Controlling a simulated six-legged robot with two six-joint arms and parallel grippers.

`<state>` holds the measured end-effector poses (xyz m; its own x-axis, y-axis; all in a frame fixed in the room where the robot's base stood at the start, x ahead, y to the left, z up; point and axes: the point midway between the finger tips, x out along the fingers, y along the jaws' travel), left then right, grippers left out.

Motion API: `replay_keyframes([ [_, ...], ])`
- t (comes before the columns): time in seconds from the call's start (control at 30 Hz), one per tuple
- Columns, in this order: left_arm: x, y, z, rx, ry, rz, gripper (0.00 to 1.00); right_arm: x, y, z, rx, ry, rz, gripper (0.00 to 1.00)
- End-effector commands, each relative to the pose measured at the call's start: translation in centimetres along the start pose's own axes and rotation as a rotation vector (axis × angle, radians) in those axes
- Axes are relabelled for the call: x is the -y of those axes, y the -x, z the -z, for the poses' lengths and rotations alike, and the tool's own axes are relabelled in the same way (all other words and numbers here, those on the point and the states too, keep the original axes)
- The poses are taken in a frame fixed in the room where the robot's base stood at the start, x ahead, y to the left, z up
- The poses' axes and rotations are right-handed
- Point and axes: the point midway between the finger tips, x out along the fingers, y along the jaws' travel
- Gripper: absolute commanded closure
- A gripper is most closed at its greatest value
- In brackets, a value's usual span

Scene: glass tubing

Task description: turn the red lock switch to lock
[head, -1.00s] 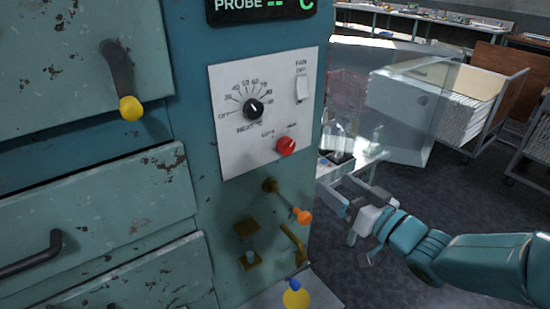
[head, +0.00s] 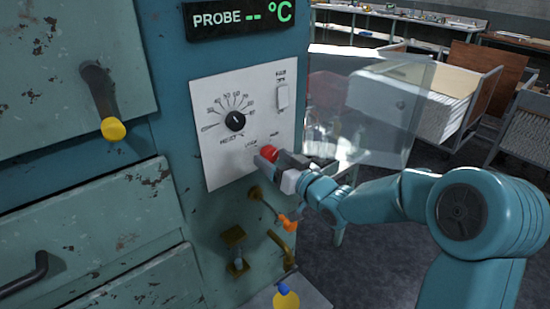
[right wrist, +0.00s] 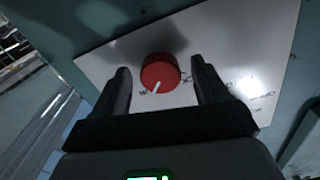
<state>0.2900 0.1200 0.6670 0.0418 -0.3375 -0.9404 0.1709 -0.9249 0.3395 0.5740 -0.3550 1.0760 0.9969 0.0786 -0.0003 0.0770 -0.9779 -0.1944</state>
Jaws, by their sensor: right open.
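The red lock switch (head: 269,152) is a round red knob low on the white control panel (head: 215,165). In the right wrist view the red knob (right wrist: 160,73) shows a white pointer line aimed toward the lower edge of the picture, slightly left. My right gripper (head: 268,160) is at the knob. In the right wrist view its two fingers (right wrist: 160,92) stand on either side of the knob, open, with gaps between them and it. The lettering around the knob is too small or partly hidden to read surely. My left gripper is in neither view.
Above the knob are a black dial (head: 235,121) and a white fan switch (head: 282,96). Below are an orange-tipped lever (head: 288,222) and brass fittings (head: 236,240). A clear panel (head: 385,110) stands to the right, with carts behind. A yellow-knobbed handle (head: 113,129) is at left.

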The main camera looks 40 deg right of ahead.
Motion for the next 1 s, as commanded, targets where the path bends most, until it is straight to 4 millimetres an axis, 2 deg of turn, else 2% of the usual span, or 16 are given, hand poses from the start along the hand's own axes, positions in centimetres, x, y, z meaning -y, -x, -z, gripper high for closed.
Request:
replay_keyframes([
  [0.23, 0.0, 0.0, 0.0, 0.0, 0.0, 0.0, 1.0, 0.0, -0.1, 0.0, 0.0, 0.0, 0.0, 0.26],
  [0.27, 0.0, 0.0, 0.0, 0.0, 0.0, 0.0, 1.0, 0.0, -0.1, 0.0, 0.0, 0.0, 0.0, 0.33],
  [0.4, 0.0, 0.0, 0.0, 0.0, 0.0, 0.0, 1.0, 0.0, -0.1, 0.0, 0.0, 0.0, -0.001, 0.78],
  [0.43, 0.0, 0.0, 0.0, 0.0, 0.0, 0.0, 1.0, 0.0, -0.1, 0.0, 0.0, 0.0, -0.001, 0.83],
  [0.73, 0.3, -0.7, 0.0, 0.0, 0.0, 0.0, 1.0, -0.1, -0.1, -0.2, 0.0, 0.029, -0.001, 0.82],
  [1.0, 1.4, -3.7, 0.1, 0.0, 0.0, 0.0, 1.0, -0.2, 0.0, -0.6, -0.003, 0.181, -0.001, 0.82],
])
